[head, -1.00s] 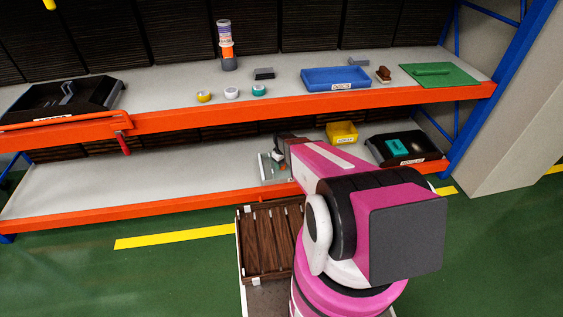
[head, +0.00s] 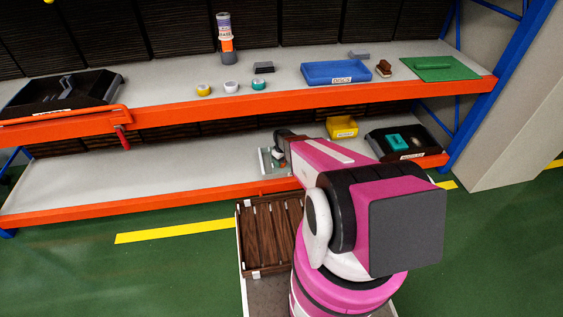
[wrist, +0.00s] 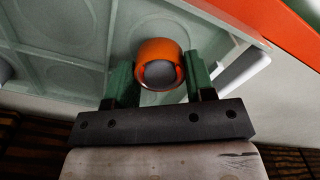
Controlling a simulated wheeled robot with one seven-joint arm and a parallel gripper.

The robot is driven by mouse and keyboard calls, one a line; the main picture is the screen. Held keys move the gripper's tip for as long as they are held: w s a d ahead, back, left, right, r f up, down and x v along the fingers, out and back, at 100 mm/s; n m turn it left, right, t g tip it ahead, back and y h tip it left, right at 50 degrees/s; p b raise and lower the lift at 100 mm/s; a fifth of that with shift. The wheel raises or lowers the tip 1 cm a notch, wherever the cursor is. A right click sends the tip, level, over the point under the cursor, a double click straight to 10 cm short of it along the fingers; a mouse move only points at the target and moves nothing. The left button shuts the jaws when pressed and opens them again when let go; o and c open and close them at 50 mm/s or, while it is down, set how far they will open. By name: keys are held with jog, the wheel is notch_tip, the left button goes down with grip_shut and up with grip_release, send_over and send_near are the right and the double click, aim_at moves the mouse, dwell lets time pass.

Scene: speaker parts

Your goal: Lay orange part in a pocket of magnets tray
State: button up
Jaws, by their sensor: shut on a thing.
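The orange part (wrist: 158,55) is a short round piece with a grey centre. My gripper (wrist: 158,76) is shut on it, one green finger on each side. The pale green tray (wrist: 60,71) with round pockets lies beneath it in the wrist view. Whether the part touches the tray I cannot tell.
Right of my arm on the lower shelf are a yellow bin (head: 342,128) and a black tray (head: 420,150) holding a teal part. The lower shelf (head: 130,180) is clear to the left. An orange beam (head: 160,203) edges its front.

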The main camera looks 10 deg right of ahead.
jog(key=shift+f, duration=0.8)
jog(key=o, duration=1.1)
jog(key=shift+o, duration=0.2)
notch_tip(320, 180, up, 11)
jog(key=shift+f, duration=0.15)
